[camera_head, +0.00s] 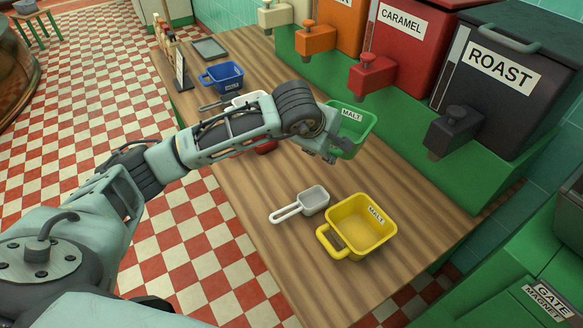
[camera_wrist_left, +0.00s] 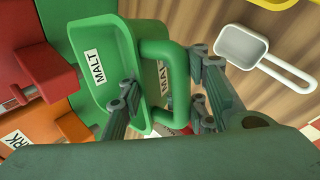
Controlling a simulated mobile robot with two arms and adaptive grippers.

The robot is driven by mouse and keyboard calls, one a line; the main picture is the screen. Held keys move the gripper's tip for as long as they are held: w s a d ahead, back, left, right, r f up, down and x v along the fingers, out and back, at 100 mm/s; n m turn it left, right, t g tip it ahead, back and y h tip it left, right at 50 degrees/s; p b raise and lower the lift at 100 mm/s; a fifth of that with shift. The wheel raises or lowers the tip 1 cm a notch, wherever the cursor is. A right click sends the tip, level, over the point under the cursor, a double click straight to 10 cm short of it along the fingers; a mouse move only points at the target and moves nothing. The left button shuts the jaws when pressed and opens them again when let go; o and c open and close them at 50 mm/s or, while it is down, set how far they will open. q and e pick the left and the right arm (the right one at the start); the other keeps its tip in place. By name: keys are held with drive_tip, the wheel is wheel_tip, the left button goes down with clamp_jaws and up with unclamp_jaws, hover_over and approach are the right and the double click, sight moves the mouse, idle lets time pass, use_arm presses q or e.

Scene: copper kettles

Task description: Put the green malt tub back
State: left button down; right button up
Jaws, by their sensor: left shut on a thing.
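The green malt tub (camera_head: 352,133) is at the right side of the wooden counter, below the caramel and roast dispensers, partly hidden behind my left gripper (camera_head: 326,146). In the left wrist view the tub (camera_wrist_left: 98,58) shows a white MALT label and a thick green handle (camera_wrist_left: 159,62). My left gripper (camera_wrist_left: 163,100) is shut on that handle, with a finger on each side. I cannot tell whether the tub touches the counter. My right gripper is not in view.
A yellow malt tub (camera_head: 382,238) and a white scoop (camera_head: 314,199) stand on the near counter (camera_head: 262,215). A blue tub (camera_head: 226,77) stands farther back. Red (camera_head: 402,42) and dark roast (camera_head: 497,72) dispensers line the right side. A red thing lies partly hidden under my arm.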

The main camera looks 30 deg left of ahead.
use_arm(q)
drive_tip(key=a+f+p, duration=0.1)
drive_tip(key=a+f, duration=0.3)
drive_tip(key=f, duration=0.1)
drive_tip(key=a+f+p, duration=0.2)
drive_tip(key=a+f, duration=0.2)
drive_tip(key=f, duration=0.1)
drive_tip(key=s+a+f+p, duration=0.1)
drive_tip(key=a+f+p, duration=0.1)
drive_tip(key=a+f, duration=0.2)
drive_tip(key=shift+a+f, duration=0.1)
drive_tip(key=shift+f, duration=0.55)
drive_tip(key=shift+f, duration=0.1)
drive_tip(key=shift+f, duration=0.15)
drive_tip(key=c, duration=1.2)
unclamp_jaws()
drive_tip(key=shift+o, duration=0.2)
